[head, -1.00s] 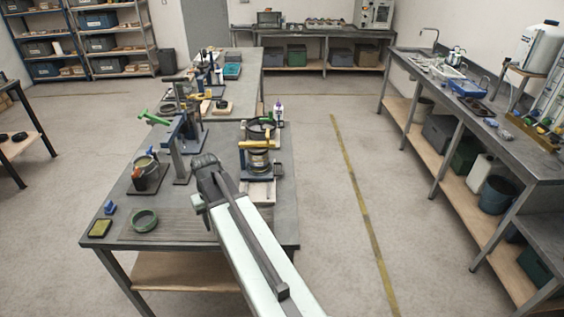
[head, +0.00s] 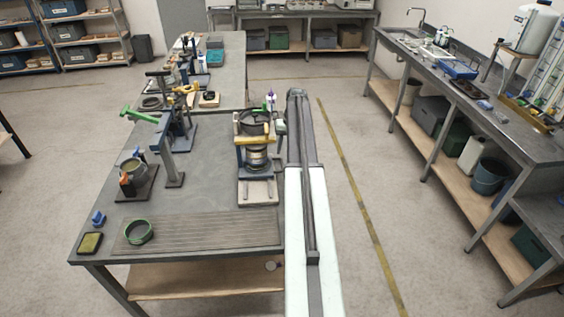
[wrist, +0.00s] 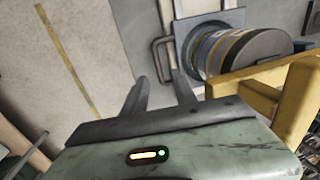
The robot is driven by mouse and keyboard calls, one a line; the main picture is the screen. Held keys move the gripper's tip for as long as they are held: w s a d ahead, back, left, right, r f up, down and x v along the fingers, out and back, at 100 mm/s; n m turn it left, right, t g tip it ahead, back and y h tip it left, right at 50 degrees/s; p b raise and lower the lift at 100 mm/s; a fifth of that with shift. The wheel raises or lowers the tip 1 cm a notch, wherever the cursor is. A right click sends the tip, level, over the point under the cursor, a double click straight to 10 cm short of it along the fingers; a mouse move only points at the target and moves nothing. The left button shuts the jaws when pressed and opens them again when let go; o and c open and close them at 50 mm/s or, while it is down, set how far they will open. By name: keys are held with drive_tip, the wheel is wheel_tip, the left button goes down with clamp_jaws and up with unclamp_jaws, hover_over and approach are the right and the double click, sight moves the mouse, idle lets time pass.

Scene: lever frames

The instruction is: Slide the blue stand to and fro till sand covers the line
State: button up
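The blue stand (head: 241,166) is on the right part of the near table. It carries a dark pan (head: 254,124) above a yellow bar (head: 253,140), with a banded round jar (head: 257,159) below. In the wrist view the jar (wrist: 235,50) lies at upper right against the stand's blue plate (wrist: 187,35). A dark U-shaped handle (wrist: 158,58) sticks out beside that plate. My gripper (wrist: 160,88) is open, its two fingers apart, with the handle just ahead of the gap. Whether they touch is unclear. No sand level or line can be made out.
The yellow bar (wrist: 270,85) is close on the right of my gripper in the wrist view. A pale board (head: 258,191) lies in front of the stand. A green ring (head: 139,232) and a clamp post (head: 172,165) are to the left. Floor is free to the right.

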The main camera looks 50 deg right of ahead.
sight(282, 164)
drive_tip(key=f+b, duration=0.1)
drive_tip(key=f, duration=0.1)
drive_tip(key=f+b, duration=0.4)
drive_tip(key=shift+w+a+f, duration=0.15)
drive_tip(key=shift+a, duration=0.2)
drive_tip(key=shift+c, duration=0.2)
clamp_jaws()
idle(0.8)
